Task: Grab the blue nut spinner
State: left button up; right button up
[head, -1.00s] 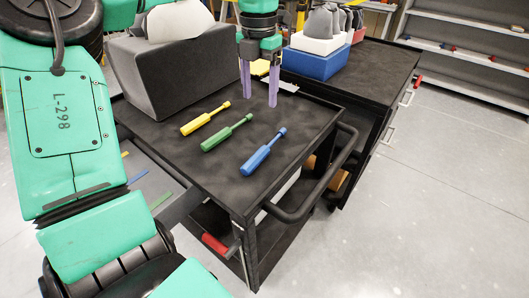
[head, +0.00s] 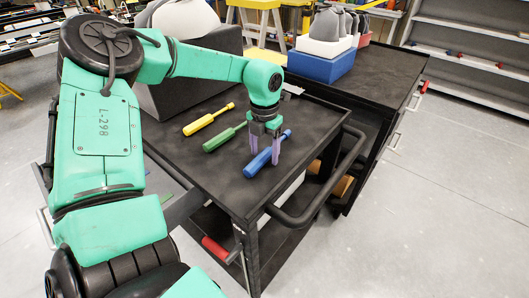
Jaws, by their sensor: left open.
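The blue nut spinner (head: 257,163) lies on the black cart top, nearest the cart's front right edge. A green nut spinner (head: 219,141) and a yellow one (head: 203,122) lie to its left, roughly parallel. My left gripper (head: 264,156) points down over the blue nut spinner with its two purple fingers open. One finger shows on each side of the tool in the picture, and they hide part of its shaft. I cannot tell whether they touch it. My right gripper is not in view.
The cart (head: 190,161) has a black push handle (head: 326,185) at its right. A grey box (head: 172,96) stands behind the tools. A second cart (head: 379,72) behind carries a blue bin (head: 322,65). Open floor lies to the right.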

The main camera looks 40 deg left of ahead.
pick_arm(q)
jog(key=shift+f, duration=0.15)
grip_shut()
